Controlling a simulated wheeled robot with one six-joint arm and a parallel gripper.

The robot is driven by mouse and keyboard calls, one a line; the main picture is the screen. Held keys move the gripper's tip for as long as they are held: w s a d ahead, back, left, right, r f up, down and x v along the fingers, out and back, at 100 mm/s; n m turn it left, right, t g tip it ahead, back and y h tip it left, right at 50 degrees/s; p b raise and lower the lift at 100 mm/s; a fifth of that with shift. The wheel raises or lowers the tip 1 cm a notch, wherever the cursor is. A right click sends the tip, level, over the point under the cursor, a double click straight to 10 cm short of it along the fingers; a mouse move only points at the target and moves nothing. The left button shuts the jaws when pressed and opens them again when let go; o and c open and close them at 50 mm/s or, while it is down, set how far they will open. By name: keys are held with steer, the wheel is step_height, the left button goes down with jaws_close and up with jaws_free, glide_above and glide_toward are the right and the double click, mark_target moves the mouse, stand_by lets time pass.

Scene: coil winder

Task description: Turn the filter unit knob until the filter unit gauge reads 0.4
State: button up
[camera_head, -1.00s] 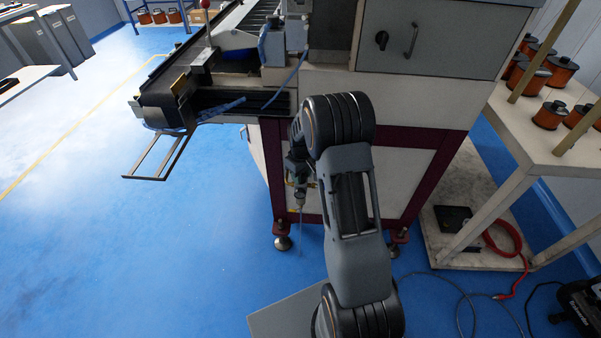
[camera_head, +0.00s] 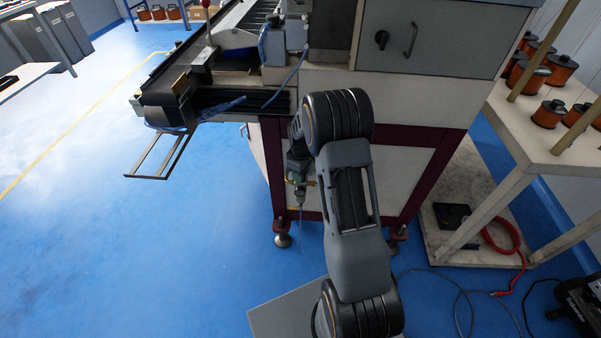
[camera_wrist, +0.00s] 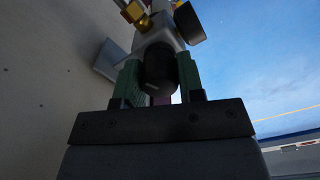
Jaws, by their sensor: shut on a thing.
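In the wrist view, my gripper (camera_wrist: 160,82) has its two green-padded fingers on either side of a black knob (camera_wrist: 160,62), shut on it. The knob has a small light mark on its end. It sits below the grey body of the filter unit (camera_wrist: 157,36), which carries brass fittings (camera_wrist: 133,11). A dark round part (camera_wrist: 189,22), perhaps the gauge seen from its side or back, sticks out at the right; no dial face or reading shows.
The coil winder's cabinet (camera_head: 425,85) stands directly behind my arm. A conveyor end with a wire frame (camera_head: 158,158) juts out at left. A table with copper coils (camera_head: 545,140) stands at right, with a red hose (camera_head: 515,245) below.

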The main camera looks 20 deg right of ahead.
steer(key=shift+w, duration=0.1)
steer(key=o, duration=0.9)
step_height(320, 180, up, 14)
steer(key=p, duration=0.2)
steer(key=shift+p, duration=0.4)
steer(key=shift+f, duration=0.1)
